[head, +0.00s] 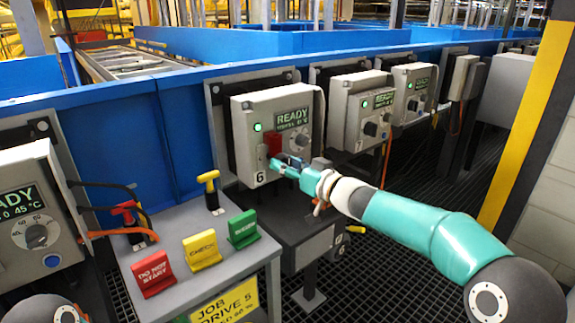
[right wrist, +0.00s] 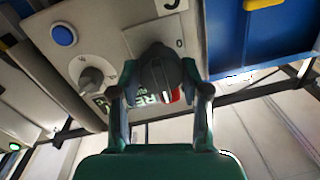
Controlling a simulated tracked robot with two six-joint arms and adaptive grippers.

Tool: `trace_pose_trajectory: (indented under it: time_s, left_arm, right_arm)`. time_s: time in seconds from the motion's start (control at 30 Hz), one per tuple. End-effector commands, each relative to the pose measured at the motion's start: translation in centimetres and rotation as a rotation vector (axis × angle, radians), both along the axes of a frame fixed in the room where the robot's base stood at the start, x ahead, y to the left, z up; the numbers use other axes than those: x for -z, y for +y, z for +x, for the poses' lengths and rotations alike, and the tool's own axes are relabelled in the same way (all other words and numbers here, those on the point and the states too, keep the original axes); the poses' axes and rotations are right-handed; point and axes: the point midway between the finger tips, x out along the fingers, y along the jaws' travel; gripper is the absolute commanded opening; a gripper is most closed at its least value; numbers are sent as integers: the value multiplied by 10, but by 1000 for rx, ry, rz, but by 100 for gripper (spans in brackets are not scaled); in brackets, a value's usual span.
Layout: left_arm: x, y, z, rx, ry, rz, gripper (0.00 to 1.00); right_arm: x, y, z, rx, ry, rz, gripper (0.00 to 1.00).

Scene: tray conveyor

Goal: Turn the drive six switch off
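The drive six box (head: 240,160), marked 6, stands in the middle of the head view. It has a lit green lamp (head: 257,127), a READY display (head: 293,117) and a red switch part (head: 272,143), partly covered by my gripper. My right gripper (head: 281,166) is in front of its lower face. In the right wrist view the fingers (right wrist: 160,88) stand apart on both sides of a dark rounded part (right wrist: 158,72) with red beside it. I cannot tell whether they press on it. A grey knob (right wrist: 92,79) and blue button (right wrist: 64,34) show beside. My left gripper is not in view.
A table (head: 199,220) at lower left holds red (head: 153,272), yellow (head: 202,249) and green (head: 243,229) signs and T-handled pieces (head: 210,185). Box 7 (head: 352,125) and another box stand to the right. A yellow-black post (head: 530,110) rises at right.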

Motion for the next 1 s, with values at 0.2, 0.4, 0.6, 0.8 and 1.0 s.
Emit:
trace_pose_trajectory:
  time_s: [0.2,0.4,0.6,0.8,1.0]
  left_arm:
    - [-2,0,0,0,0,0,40]
    - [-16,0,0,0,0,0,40]
    - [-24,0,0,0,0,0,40]
    - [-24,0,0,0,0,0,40]
    - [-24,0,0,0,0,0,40]
  right_arm:
    - [-1,-1,0,3,-6,-8,11]
    - [-4,-1,0,2,-83,-118,11]
    - [-3,-1,0,3,-191,-263,11]
    - [-1,0,0,3,-221,-304,11]
    - [-1,0,0,3,-220,-302,48]
